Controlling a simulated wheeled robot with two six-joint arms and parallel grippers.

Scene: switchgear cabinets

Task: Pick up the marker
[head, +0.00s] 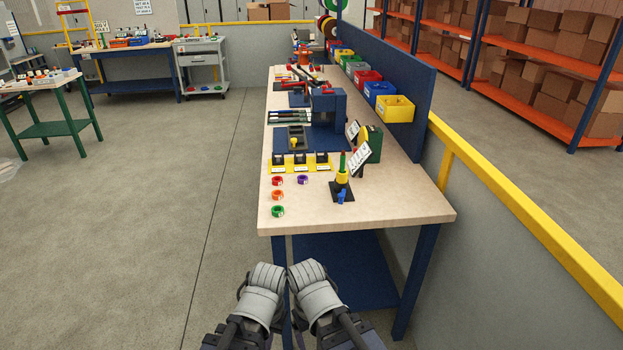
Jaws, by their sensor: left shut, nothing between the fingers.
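A small black stand (342,188) sits near the right side of the workbench top, toward the near end. A slim upright item in yellow, green and red (342,167) stands in it; it may be the marker, but it is too small to tell. A small blue item (342,196) is at the stand's front. My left gripper (268,271) is shut and empty, low in front of the bench's near edge. My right gripper (306,270) is close beside it; its fingers are seen from behind and their opening is unclear. Both are apart from everything on the bench.
The wooden workbench (400,205) holds tape rolls (277,211), yellow-fronted holders (301,162), a blue fixture (328,107) and a tilted white card (360,157). Coloured bins (395,108) hang on the blue panel. A yellow rail (520,203) runs at right.

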